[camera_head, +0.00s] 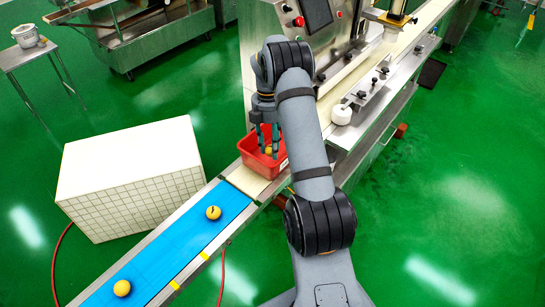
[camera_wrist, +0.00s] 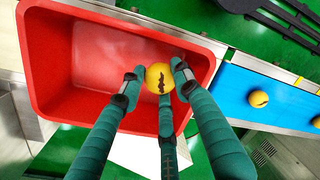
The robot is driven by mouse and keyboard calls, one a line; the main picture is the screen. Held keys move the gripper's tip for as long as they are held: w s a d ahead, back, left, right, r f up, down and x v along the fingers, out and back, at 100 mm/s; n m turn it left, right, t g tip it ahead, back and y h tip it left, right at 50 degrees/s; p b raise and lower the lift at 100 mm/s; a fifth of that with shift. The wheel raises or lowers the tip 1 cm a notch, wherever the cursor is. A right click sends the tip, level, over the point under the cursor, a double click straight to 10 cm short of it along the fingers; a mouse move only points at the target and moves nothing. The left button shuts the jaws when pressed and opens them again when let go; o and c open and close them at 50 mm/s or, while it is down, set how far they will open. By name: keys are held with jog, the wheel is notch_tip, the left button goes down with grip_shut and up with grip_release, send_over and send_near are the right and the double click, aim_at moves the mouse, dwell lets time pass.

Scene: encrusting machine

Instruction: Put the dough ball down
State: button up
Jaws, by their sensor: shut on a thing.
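My gripper (camera_wrist: 158,85) is shut on a yellow dough ball (camera_wrist: 159,77) with a dark mark on it. The ball also shows small between the fingers in the head view (camera_head: 268,150). The gripper points down at the red bin (camera_head: 254,166), with the ball over the bin's opening. In the wrist view the bin's rim (camera_wrist: 27,60) surrounds most of a bare red floor, and the ball appears near its right side. I cannot tell how high the ball is above the floor. The fingers hide part of the bin.
A blue conveyor belt (camera_head: 180,262) runs from the bin to the lower left, carrying a near dough ball (camera_head: 123,288) and another (camera_head: 213,212). A white tiled block (camera_head: 130,165) stands to its left. The steel machine (camera_head: 335,55) rises behind the bin.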

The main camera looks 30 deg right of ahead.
jog(key=shift+f+p, duration=0.35)
jog(key=shift+f, duration=2.65)
jog(key=shift+f, duration=0.1)
jog(key=o, duration=0.7)
jog(key=shift+f, duration=0.1)
jog(key=shift+c, duration=0.2)
jog(key=shift+o, duration=1)
